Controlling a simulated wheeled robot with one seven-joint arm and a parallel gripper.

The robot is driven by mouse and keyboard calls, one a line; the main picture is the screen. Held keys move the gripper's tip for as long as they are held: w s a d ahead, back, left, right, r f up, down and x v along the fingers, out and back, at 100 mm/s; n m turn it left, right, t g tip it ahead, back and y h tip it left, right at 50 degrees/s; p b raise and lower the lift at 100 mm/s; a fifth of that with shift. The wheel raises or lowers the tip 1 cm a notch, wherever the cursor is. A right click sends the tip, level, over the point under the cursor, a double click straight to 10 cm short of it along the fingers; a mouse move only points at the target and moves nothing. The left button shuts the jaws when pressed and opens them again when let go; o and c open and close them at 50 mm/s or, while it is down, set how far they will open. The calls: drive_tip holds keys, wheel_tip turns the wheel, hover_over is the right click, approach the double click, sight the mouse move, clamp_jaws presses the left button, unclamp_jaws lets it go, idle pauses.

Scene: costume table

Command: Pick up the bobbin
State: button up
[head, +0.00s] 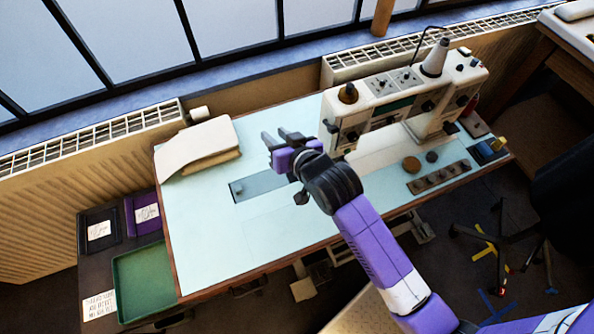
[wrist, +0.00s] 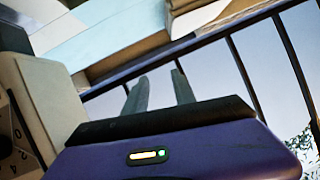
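My gripper (head: 280,137) is over the left-middle of the pale sewing table (head: 215,245), left of the sewing machine (head: 378,117). Its two fingers stand apart with nothing visible between them; they also show apart in the wrist view (wrist: 160,92). I cannot tell for sure which thing is the bobbin. Candidates in the head view are a brown round piece (head: 411,164) and a dark round piece (head: 431,156), on the table right of my gripper, in front of the machine. A dark strip with several round slots (head: 440,177) lies beside them. None touches my gripper.
A cloth-like stack (head: 200,145) lies at the table's back left. A green tray (head: 143,284) and a purple box (head: 143,212) are left of the table. A cone (head: 436,58) tops the machine. The table's front left is clear.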

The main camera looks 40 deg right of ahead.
drive_tip(key=w+d+f+m+g, duration=0.3)
drive_tip(key=w+d+g, duration=0.1)
drive_tip(key=w+g, duration=0.2)
drive_tip(key=s+f+m+g, duration=0.4)
drive_tip(key=s+f+g, duration=0.2)
drive_tip(key=s, duration=0.4)
drive_tip(key=f, duration=0.5)
drive_tip(key=w+f+p, duration=0.1)
drive_tip(key=f, duration=0.1)
drive_tip(key=shift+w+f, duration=0.1)
drive_tip(key=shift+f, duration=0.2)
drive_tip(key=shift+c, duration=0.2)
clamp_jaws()
